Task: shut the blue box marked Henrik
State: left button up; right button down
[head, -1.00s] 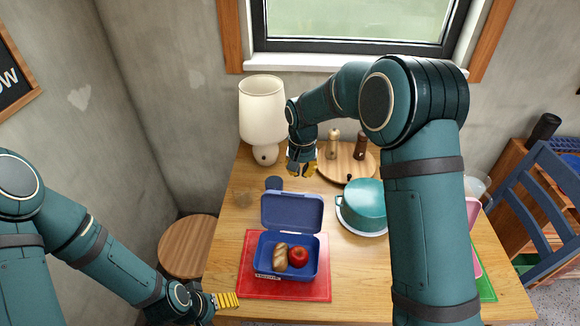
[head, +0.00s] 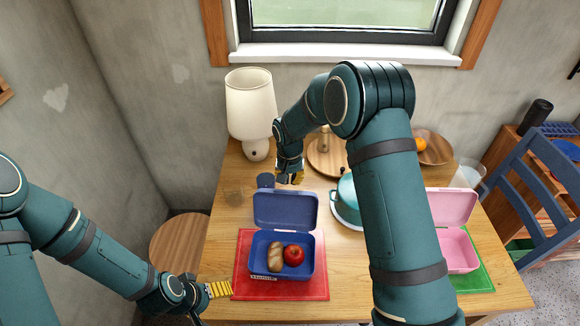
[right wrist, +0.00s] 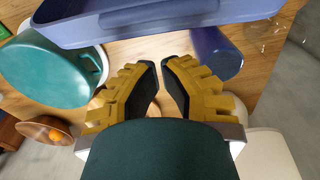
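The blue box (head: 305,268) stands on a red mat (head: 240,280) with its lid (head: 286,210) raised. A bread roll and a red apple lie inside. A small light label (head: 264,278) is on its front, too small to read surely. My right gripper (head: 290,179) is behind the raised lid and apart from it, empty. In the right wrist view its fingers (right wrist: 160,72) have a narrow gap, and a blue edge, apparently the lid (right wrist: 150,22), lies beyond them. My left gripper (head: 221,289) is left of the box at the mat's edge; its finger gap is hidden.
A dark blue cup (head: 265,181) stands close left of my right gripper. A teal pot (head: 346,190) is at right, partly behind my right arm. A lamp (head: 252,105) stands behind. An open pink box (head: 458,245) sits on a green mat (head: 478,277).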

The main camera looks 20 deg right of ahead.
pick_arm(q)
jog(key=shift+r, duration=0.2)
pick_arm(e)
jog(key=shift+s+a+r, duration=0.3)
jog(key=shift+s, duration=0.35)
jog(key=shift+s+a+r, duration=0.3)
jog(key=shift+s, duration=0.35)
jog(key=shift+s, duration=0.1)
